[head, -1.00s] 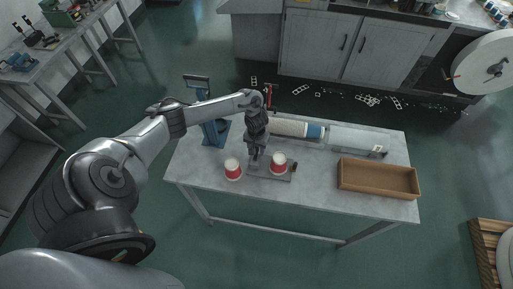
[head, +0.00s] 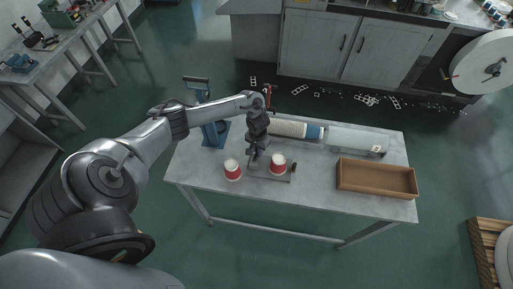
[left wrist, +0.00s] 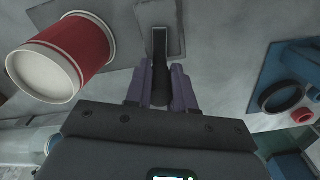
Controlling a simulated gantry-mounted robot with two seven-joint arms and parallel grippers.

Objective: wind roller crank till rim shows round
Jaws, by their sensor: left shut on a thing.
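A red cup with a white end (head: 278,165) stands on the grey roller fixture (head: 270,177) at the table's middle. It shows large at the left of the left wrist view (left wrist: 88,47). My left gripper (head: 254,161) is beside it, pointing down. In the left wrist view its purple fingers (left wrist: 160,88) are shut on a dark upright crank handle (left wrist: 160,62). The cup's rim is too small in the head view to judge its shape. A second red and white cup (head: 233,171) stands on the table to the left. My right gripper is out of view.
A blue stand (head: 214,132) is at the table's back left. A cup stack with a blue end (head: 314,132) and a clear tube (head: 355,141) lie along the back. A brown open tray (head: 376,191) is at the right. The front table edge is clear.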

